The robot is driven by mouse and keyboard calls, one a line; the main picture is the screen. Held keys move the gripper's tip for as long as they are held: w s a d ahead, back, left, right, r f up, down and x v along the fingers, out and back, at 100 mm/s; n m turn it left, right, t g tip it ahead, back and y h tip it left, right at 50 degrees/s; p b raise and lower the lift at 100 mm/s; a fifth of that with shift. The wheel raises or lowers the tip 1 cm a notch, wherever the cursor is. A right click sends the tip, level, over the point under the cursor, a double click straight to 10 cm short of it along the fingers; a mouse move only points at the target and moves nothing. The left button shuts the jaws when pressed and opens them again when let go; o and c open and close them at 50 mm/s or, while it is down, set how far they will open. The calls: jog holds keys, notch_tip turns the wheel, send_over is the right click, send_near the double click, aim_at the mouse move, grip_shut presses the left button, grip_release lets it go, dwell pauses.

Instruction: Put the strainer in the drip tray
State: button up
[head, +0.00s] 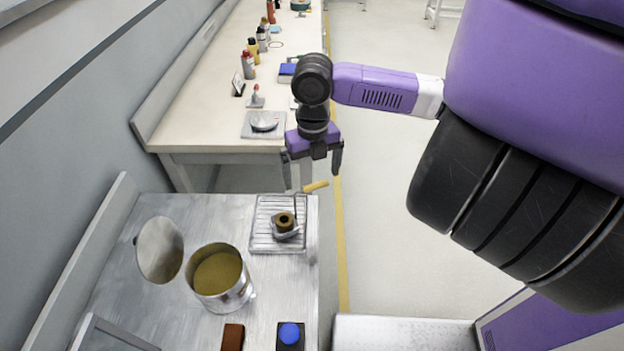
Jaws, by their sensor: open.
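The strainer (290,233) looks like a small grey dish with a thin upright stem and a tan handle (316,186) at its top. It sits on the ribbed metal drip tray (262,241) at the right edge of the near bench. A dark olive ring-shaped part (284,220) lies in its dish. My gripper (313,170) points down with its fingers apart, just above and around the handle's place in the picture. The handle looks free of the fingers; the exact gap in depth cannot be told.
On the near bench (140,300), an open tin (221,280) of olive liquid stands left of the tray, with a round grey disc (160,249) beside it. A blue button (290,334) and brown block (233,337) lie in front.

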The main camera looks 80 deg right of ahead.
notch_tip(320, 180, up, 9)
dwell(0.3)
jog(key=shift+r, duration=0.1)
dwell(0.4)
